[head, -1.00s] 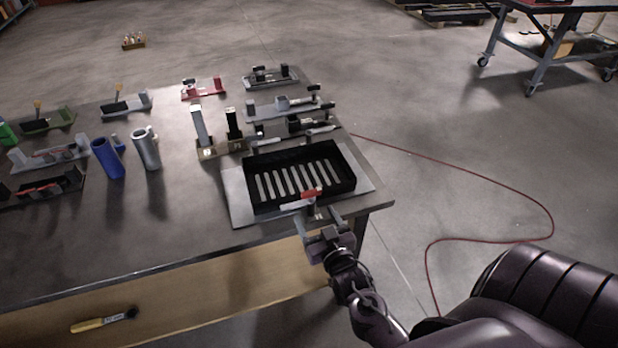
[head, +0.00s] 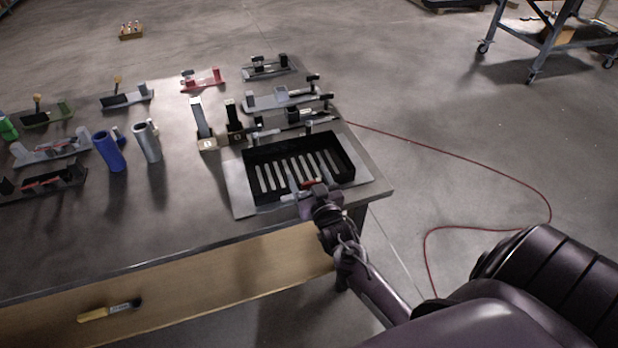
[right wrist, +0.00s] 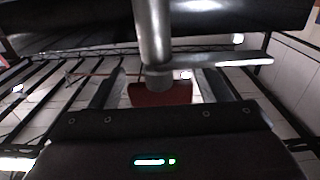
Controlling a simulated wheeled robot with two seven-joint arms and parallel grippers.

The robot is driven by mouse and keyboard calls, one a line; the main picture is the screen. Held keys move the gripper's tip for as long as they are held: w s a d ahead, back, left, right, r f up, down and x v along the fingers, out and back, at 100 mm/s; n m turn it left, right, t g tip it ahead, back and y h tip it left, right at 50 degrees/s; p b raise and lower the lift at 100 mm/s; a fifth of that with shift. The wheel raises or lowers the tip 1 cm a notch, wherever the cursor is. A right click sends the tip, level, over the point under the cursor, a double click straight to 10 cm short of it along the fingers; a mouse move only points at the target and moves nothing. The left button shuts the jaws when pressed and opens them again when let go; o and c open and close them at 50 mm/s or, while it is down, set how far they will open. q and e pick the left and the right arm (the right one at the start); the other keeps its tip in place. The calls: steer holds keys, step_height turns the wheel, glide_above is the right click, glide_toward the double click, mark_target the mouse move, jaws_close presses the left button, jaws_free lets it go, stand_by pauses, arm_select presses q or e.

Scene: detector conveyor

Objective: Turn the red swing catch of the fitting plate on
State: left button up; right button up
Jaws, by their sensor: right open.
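The fitting plate (head: 241,190) is a light grey plate at the table's front right corner, with a black slotted frame (head: 262,197) on it. The red swing catch (head: 310,183) is at the frame's front edge, mostly covered by my right gripper (head: 308,179). In the right wrist view, the red part (right wrist: 160,94) shows between the two open fingers (right wrist: 160,88), below a grey metal post (right wrist: 151,40) with a side bar. I cannot tell whether the fingers touch the red part. My left gripper is not in view.
Black and grey fixtures (head: 285,97) stand just behind the frame. Two upright posts (head: 202,125), a blue cylinder (head: 108,152) and a grey cylinder (head: 147,142) stand to its left. The table's front middle is clear. A yellow-handled tool (head: 108,311) lies on the lower shelf.

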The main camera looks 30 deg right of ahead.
steer(key=c, duration=1.4)
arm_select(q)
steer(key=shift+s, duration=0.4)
